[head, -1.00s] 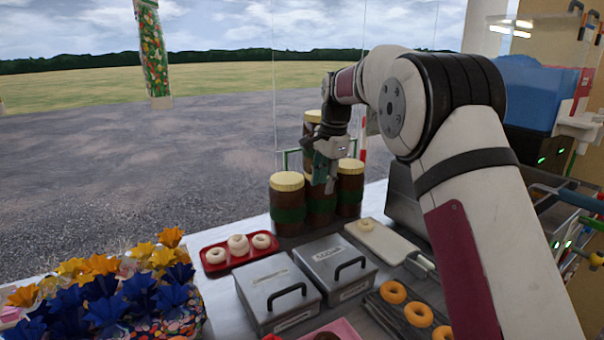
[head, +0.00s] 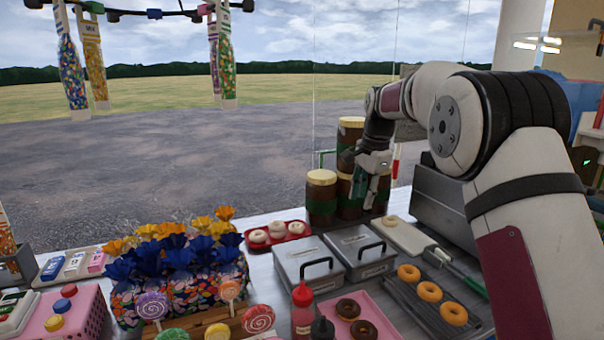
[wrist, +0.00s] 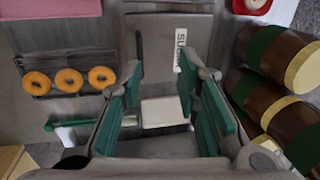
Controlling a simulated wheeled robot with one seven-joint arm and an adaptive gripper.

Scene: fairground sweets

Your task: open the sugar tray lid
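Two grey metal trays with lids and black handles stand side by side on the counter in the head view: a left one (head: 296,255) and a right one (head: 345,240). The right one looks like the sugar tray; in the wrist view its lid (wrist: 150,35) carries a white label starting "SU", partly hidden by a finger. Both lids are down. My gripper (head: 368,193) is open and empty, pointing down above and behind the right tray, in front of the jars.
Brown jars with cream lids (head: 321,190) stand close behind my gripper. A white board (head: 407,235) with a doughnut lies right of the trays. A rack of orange doughnuts (head: 429,291), a pink tray (head: 375,310) and a red bottle (head: 302,315) are in front. A red tray (head: 262,246) is at back left.

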